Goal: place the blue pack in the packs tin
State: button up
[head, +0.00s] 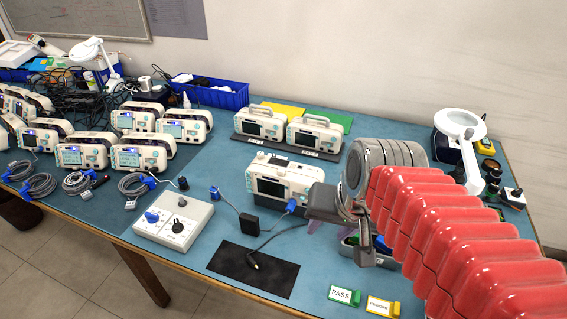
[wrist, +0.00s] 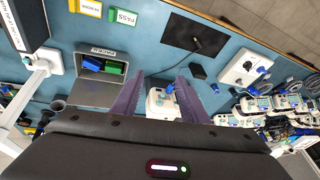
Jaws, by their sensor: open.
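The grey tin (wrist: 88,98) stands on the blue mat, with a label on its rim too small to read surely. Inside it lie a blue pack (wrist: 92,63) and a green pack (wrist: 114,67), side by side. In the head view the tin (head: 384,261) is partly hidden behind my arm, and blue and green show inside. My gripper (wrist: 161,78) is open, with its purple fingers apart and nothing held between them. It is above the table beside the tin, over the front of a white monitor. In the head view my gripper (head: 328,228) is partly hidden by its own body.
The white monitor (head: 284,182) has a blue connector (head: 291,205) and cable. A black mat (head: 252,270) with a cable end and a white box with knobs (head: 174,219) lie to the left. PASS (head: 344,295) and yellow (head: 383,306) signs stand at the front. A magnifier lamp (head: 460,125) stands right.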

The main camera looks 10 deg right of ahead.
jog(key=s+a+n, duration=0.1)
jog(key=n, duration=0.1)
jog(key=s+a+r+n+t, duration=0.1)
jog(key=a+n, duration=0.1)
jog(key=shift+s+r+n, duration=0.2)
jog(key=shift+s+n, duration=0.15)
jog(key=shift+n, duration=0.05)
